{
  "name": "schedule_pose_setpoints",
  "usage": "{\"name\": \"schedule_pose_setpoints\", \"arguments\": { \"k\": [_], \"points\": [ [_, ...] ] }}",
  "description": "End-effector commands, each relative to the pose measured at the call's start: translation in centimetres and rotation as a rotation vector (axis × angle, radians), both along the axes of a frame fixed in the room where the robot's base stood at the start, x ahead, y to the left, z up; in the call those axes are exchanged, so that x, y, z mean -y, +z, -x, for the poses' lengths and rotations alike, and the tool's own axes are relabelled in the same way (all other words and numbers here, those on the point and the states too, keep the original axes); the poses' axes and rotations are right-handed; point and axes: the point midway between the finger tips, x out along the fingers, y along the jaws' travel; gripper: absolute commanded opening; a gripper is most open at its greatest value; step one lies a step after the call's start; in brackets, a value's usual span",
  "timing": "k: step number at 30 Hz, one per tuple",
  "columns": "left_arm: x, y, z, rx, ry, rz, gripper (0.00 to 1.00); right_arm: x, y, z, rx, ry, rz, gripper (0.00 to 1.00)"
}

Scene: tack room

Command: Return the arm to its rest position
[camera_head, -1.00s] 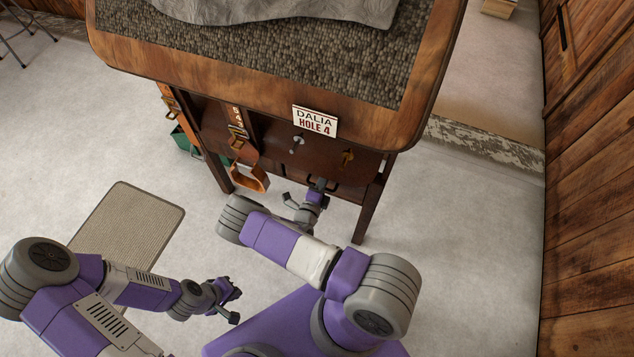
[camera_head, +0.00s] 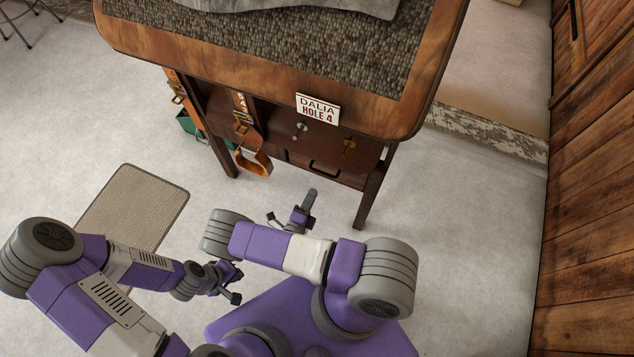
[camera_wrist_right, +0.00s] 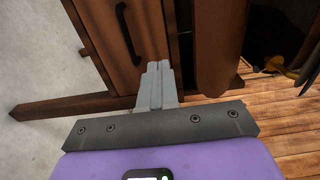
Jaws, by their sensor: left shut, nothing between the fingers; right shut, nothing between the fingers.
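My right arm reaches toward the wooden stand. Its gripper (camera_head: 312,193) is apart from the stand, just in front of and below its drawer front, with nothing held. In the right wrist view the two grey fingers (camera_wrist_right: 157,85) lie together, with a brown panel and a dark handle (camera_wrist_right: 126,35) beyond them. My left gripper (camera_head: 236,284) is low over the floor at the lower left of the head view, shut and empty.
The wooden stand (camera_head: 250,62) has a grey textured top, a sign (camera_head: 318,109) reading "DALIA HOLE 4", and hanging straps. A beige mat (camera_head: 135,208) lies left. A plank wall (camera_head: 590,190) bounds the right. Pale floor is clear between.

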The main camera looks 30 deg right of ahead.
Motion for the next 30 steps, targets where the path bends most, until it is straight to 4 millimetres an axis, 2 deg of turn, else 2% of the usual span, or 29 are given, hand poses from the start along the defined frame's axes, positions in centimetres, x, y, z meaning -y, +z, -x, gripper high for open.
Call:
{"name": "schedule_pose_setpoints", "arguments": {
  "k": [5,12,14,16,17,20,22,24,27,29,30],
  "points": [
    [0.0,0.1,0.0,0.000,0.000,0.000,0.00,-0.8,0.0,0.6,0.001,0.000,0.001,0.00],
    [0.0,0.1,0.0,0.000,0.000,0.000,0.00,-0.7,0.0,0.8,0.001,-0.013,-0.008,0.00],
    [0.0,0.2,0.0,0.000,0.000,0.000,0.00,-0.1,-0.1,1.5,0.007,-0.065,-0.042,0.00],
    [0.0,0.4,0.0,0.000,0.000,0.000,0.00,1.2,-0.4,3.5,0.026,-0.191,-0.126,0.00],
    [0.0,0.5,0.0,0.000,0.000,0.000,0.00,1.7,-0.6,4.7,0.044,-0.270,-0.177,0.00],
    [0.0,1.0,0.0,0.000,0.000,0.000,0.00,2.8,-1.4,10.5,0.150,-0.635,-0.388,0.00],
    [0.0,1.4,0.0,0.000,0.000,0.000,0.00,1.7,-1.8,14.9,0.276,-0.942,-0.537,0.00],
    [0.0,1.7,0.0,0.000,0.000,0.000,0.00,-0.8,-1.9,18.3,0.435,-1.254,-0.658,0.00],
    [0.0,2.2,0.0,0.000,0.000,0.000,0.00,-5.6,-1.4,20.7,0.715,-1.693,-0.769,0.00],
    [0.0,2.5,0.0,0.000,0.000,0.000,0.00,-8.5,-0.7,20.6,0.910,-1.948,-0.798,0.00],
    [0.0,2.7,0.0,0.000,0.000,0.000,0.00,-10.3,-0.1,19.9,1.052,-2.114,-0.800,0.00]
  ]
}}
